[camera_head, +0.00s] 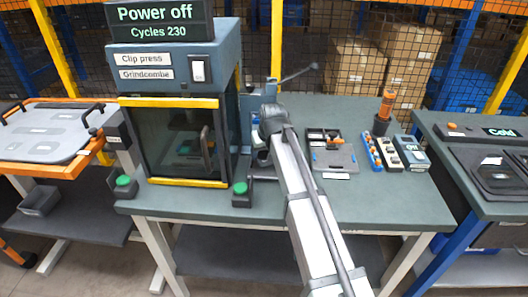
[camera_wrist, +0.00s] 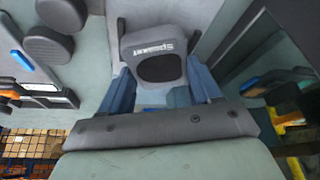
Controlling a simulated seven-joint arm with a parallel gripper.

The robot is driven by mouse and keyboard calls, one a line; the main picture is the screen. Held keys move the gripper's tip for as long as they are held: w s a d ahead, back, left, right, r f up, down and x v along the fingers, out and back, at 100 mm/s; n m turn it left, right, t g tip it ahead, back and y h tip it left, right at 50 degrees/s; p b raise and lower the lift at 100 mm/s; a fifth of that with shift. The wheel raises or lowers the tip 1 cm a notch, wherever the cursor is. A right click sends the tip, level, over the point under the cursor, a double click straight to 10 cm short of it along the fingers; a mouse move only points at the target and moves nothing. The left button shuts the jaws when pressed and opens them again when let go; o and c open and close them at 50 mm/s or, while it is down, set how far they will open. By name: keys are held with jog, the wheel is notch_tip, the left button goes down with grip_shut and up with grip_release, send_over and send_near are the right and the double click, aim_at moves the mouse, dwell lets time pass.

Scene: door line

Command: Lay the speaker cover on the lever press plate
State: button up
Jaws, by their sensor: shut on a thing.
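The speaker cover (camera_wrist: 158,62) is a small grey rounded piece with white lettering and a dark oval patch. In the wrist view it sits between the two blue fingers of my gripper (camera_wrist: 160,88), which is shut on it. In the head view my gripper and the cover are hidden behind my arm, beside the clip press. The lever press shows as a blue upright (camera_head: 246,118) and a thin lever (camera_head: 300,73) behind my arm. I cannot make out its plate clearly, nor whether the cover touches anything.
The clip press (camera_head: 175,135), a glazed cabinet with yellow bars, stands close on the left. Green buttons (camera_head: 240,189) sit at the front edge. A tray (camera_head: 334,158), small bins (camera_head: 388,153) and an orange-handled tool (camera_head: 385,108) stand on the right. The table's front right is clear.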

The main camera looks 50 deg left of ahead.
jog(key=shift+f, duration=0.6)
jog(key=o, duration=1.1)
jog(key=shift+r, duration=0.65)
jog(key=v, duration=1.2)
